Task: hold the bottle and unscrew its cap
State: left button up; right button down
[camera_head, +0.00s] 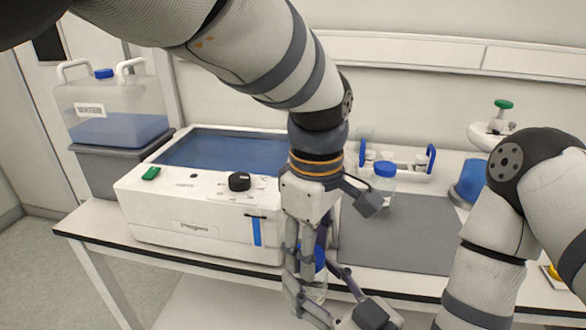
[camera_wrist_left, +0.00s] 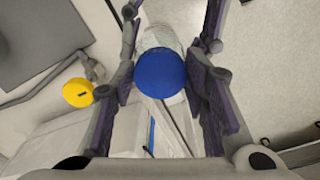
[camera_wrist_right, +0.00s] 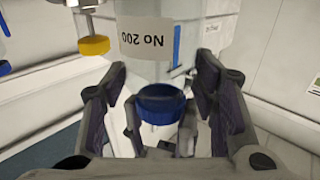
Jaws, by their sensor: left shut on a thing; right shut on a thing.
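The clear bottle with a blue cap stands between my two grippers in front of the table edge. In the head view its body (camera_head: 318,292) is partly hidden by fingers. The blue cap shows in the left wrist view (camera_wrist_left: 160,74) and in the right wrist view (camera_wrist_right: 162,103). My left gripper (camera_head: 308,262) comes down from above, its fingers on both sides of the cap. My right gripper (camera_head: 335,285) reaches in from the lower right, its fingers beside the bottle. Finger overlap hides the exact contact points.
A white box (camera_head: 150,205) with a black knob and a water tank (camera_head: 108,115) stand at the left. A yellow knob (camera_wrist_left: 77,92) shows in the left wrist view.

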pick_arm(q)
jog(key=shift+r, duration=1.15)
pick_arm(e)
jog(key=shift+r, duration=0.1)
